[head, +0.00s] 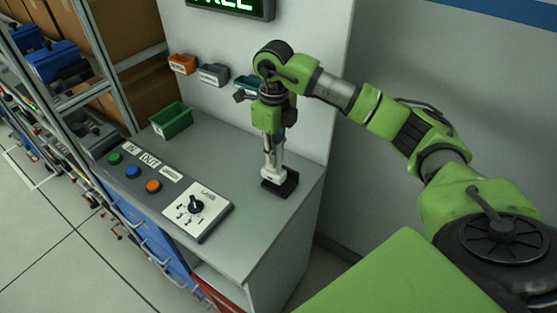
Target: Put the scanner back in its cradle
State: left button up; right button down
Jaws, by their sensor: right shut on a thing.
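The cradle (287,188) is a small black base on the right part of the grey counter, near its right edge. The scanner (273,175) shows as a small pale body right at the cradle, upright under my right gripper. I cannot tell whether it is fully seated or just above the base. My right gripper (273,160) points down from above and is shut on the scanner. Its fingers hide the upper part of the scanner. My left gripper is not in view.
The grey counter (245,205) carries a dial box (210,209), several coloured buttons and a green bin (171,120). Small coloured holders, one orange (182,64), hang on the wall behind. A rack with blue bins (57,62) stands left. The counter's front middle is clear.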

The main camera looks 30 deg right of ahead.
aim_at(278, 135)
jog(key=shift+d+f, duration=0.25)
jog(key=f, duration=0.1)
jog(key=f+p, duration=0.2)
jog(key=shift+s+d, duration=0.2)
jog(key=shift+d, duration=0.05)
jog(key=shift+f, duration=0.35)
jog(key=c, duration=1.9)
grip_release()
notch_tip(278, 135, up, 11)
jog(key=b, duration=0.3)
jog(key=shift+w+f, duration=0.15)
jog(key=shift+r+b, duration=0.35)
jog(key=shift+r, duration=0.35)
jog(key=shift+f, duration=0.1)
